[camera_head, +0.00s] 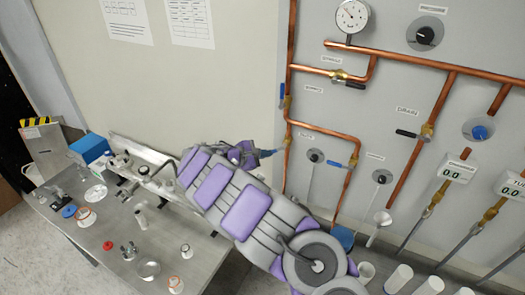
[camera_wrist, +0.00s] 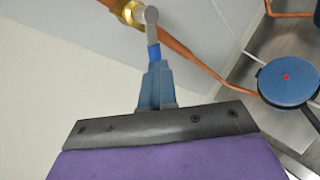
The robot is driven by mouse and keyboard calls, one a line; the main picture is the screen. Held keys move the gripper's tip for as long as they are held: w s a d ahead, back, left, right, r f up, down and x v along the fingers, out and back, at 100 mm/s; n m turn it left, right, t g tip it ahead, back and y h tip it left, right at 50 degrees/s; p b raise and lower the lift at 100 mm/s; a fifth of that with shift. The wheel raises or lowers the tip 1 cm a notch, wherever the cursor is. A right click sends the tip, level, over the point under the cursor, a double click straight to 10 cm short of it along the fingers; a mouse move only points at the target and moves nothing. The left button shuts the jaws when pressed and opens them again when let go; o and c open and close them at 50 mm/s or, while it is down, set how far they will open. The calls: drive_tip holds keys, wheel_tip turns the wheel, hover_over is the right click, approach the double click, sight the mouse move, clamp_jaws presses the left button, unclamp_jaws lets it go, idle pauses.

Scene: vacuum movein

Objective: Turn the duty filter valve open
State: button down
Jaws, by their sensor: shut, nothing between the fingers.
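In the wrist view a brass valve (camera_wrist: 133,12) sits on a copper pipe. Its grey lever (camera_wrist: 151,18) ends in a blue grip (camera_wrist: 154,53) that points down toward my gripper. My gripper (camera_wrist: 157,66) is shut with nothing held, its blue-grey fingertips right at the end of the blue grip; whether they touch it I cannot tell. In the head view my gripper (camera_head: 275,153) is beside the left vertical copper pipe, below a blue valve handle (camera_head: 282,101). The labels are too blurred to show which valve is the duty filter valve.
The grey panel carries a pressure gauge (camera_head: 352,16), a black-handled valve (camera_head: 407,133), another blue valve handle (camera_head: 335,165) and a blue knob (camera_head: 480,132). A cluttered metal table (camera_head: 115,260) stands at lower left. A blue disc (camera_wrist: 288,82) is at right in the wrist view.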

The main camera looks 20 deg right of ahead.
drive_tip(key=shift+s+d+f+n+g+h+b, duration=0.3)
drive_tip(key=shift+s+d+f+n+h, duration=0.15)
drive_tip(key=shift+n+h, duration=0.45)
drive_tip(key=shift+s+d+f+n+g+h+b, duration=0.3)
drive_tip(key=shift+f+n+h, duration=0.35)
drive_tip(key=shift+n, duration=0.5)
drive_tip(key=shift+s+d+f+n+g+h+b, duration=0.25)
drive_tip(key=shift+s+f+n+h+b, duration=0.15)
drive_tip(key=shift+n+h, duration=0.5)
drive_tip(key=shift+s+n, duration=0.1)
drive_tip(key=shift+n, duration=0.15)
drive_tip(key=a, duration=1.3)
drive_tip(key=shift+s, duration=0.45)
drive_tip(key=shift+s+r, duration=0.1)
